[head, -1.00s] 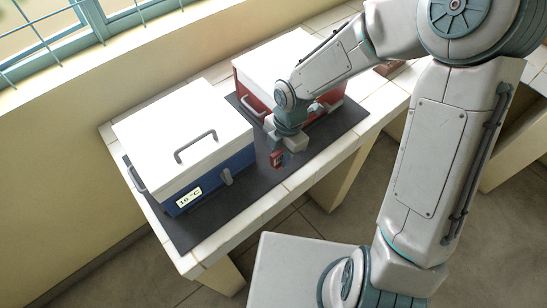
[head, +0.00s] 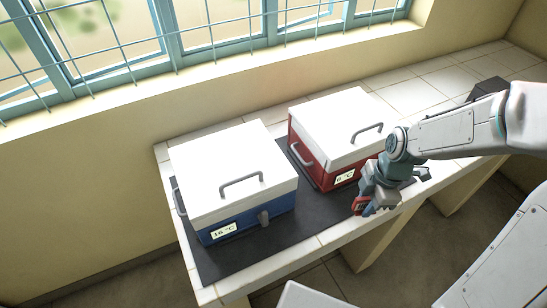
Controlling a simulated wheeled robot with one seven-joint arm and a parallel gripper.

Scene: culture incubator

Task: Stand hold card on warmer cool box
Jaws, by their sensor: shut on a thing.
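Two cool boxes with white lids stand side by side on a dark mat. The blue box (head: 245,225) on the left has a label reading 16 °C (head: 224,232). The red box (head: 312,160) on the right has a label (head: 345,177) with a single-digit °C reading, too small to be sure of. My gripper (head: 362,207) is shut on a small red card (head: 360,204), in front of the red box near the bench's front edge. The card's face is too small to read and partly covered by the fingers. Both lids are closed and bare apart from their grey handles.
The dark mat (head: 225,266) lies on a white tiled bench (head: 440,75). A dark block (head: 489,88) stands at the bench's far right. A barred window (head: 220,30) is behind. Mat space is free in front of the boxes.

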